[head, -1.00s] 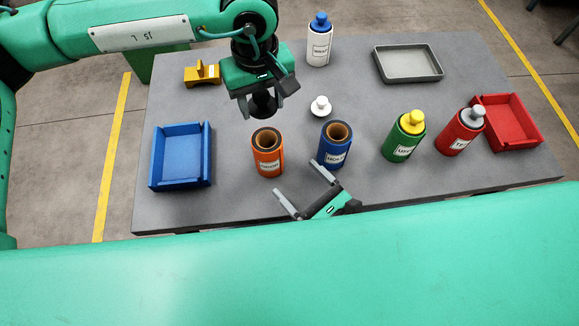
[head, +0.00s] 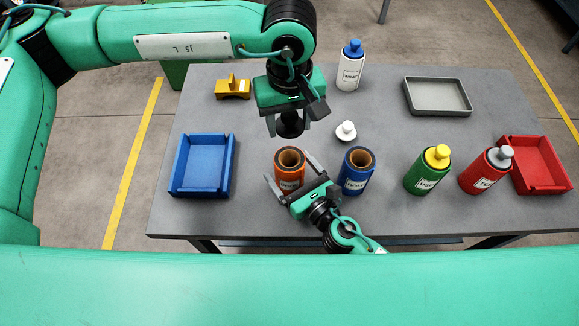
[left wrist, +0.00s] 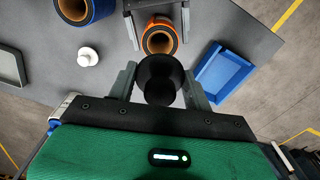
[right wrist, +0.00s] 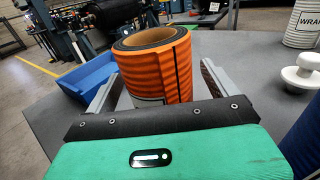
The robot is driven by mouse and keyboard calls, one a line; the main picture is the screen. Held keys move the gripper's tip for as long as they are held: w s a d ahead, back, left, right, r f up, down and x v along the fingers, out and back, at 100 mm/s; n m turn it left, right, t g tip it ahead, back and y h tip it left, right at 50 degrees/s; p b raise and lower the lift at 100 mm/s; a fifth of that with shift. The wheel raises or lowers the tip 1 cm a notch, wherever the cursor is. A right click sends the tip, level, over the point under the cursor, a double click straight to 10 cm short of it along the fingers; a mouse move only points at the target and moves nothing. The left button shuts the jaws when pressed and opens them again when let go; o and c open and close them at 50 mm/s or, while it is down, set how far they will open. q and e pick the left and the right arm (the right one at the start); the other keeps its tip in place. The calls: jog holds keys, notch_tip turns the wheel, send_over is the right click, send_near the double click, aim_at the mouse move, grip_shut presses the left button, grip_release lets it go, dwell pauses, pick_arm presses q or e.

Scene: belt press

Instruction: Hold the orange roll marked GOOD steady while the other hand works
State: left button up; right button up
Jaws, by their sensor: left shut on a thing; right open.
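The orange roll (head: 287,160) stands upright on the table, its hollow core open at the top; its white label is too small to read. My right gripper (head: 289,170) is open with one finger on each side of the roll. In the right wrist view the orange roll (right wrist: 157,65) stands between the open fingers, and I cannot tell whether they touch it. My left gripper (head: 289,122) is shut on a black round-ended plug (left wrist: 160,78), held behind and above the roll.
A blue roll (head: 356,172) stands close to the right of my right gripper. A white knob piece (head: 346,132) lies behind it. A blue tray (head: 203,165) is at left. Green (head: 427,172) and red (head: 486,172) bottles and a red tray (head: 538,165) are at right.

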jog(key=shift+w+a, duration=0.2)
jog(key=shift+w, duration=0.1)
jog(key=c, duration=1.4)
pick_arm(q)
jog(key=m, duration=0.3)
jog(key=f+m, duration=0.1)
jog(key=m, duration=0.1)
jog(key=shift+m, duration=0.4)
send_over(289, 153)
jog(key=s, duration=0.2)
notch_tip(289, 153, down, 7)
jog(key=shift+s+f, duration=0.1)
jog(key=shift+f, duration=1.1)
dwell(1.9)
